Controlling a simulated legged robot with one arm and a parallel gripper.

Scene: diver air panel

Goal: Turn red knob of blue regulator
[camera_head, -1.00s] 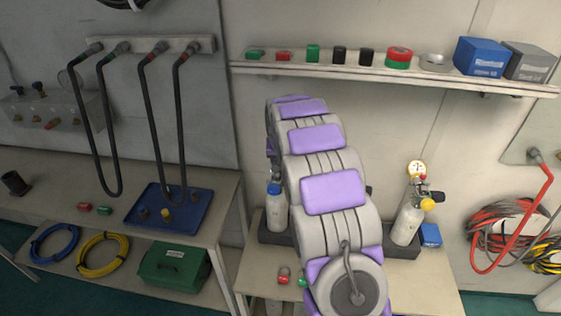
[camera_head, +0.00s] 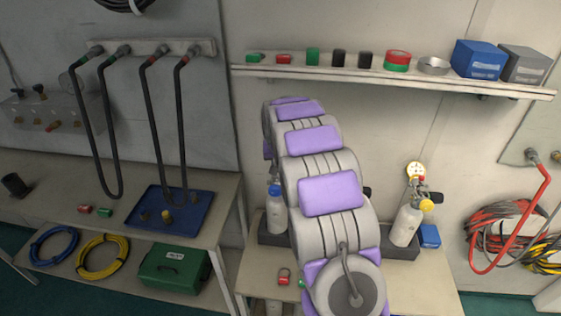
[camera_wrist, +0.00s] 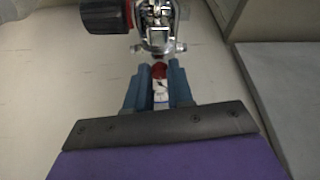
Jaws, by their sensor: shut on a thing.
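In the wrist view, my gripper (camera_wrist: 161,78) has its two blue-grey fingers on either side of a small red knob (camera_wrist: 159,70) and is shut on it. A pale round part with dark marks shows between the fingers, just below the knob. A chrome regulator body (camera_wrist: 158,28) is directly ahead of the fingertips, with a large black knob with a red ring (camera_wrist: 100,15) to its left. Any blue marking on the regulator does not show. In the head view my arm hides the gripper and the red knob.
In the head view, a blue-topped cylinder (camera_head: 275,212) stands left of my arm. A yellow-capped cylinder (camera_head: 406,224) with a gauge stands to the right. A shelf (camera_head: 400,77) with tapes and boxes runs above. A blue tray (camera_head: 190,215) lies on the left bench.

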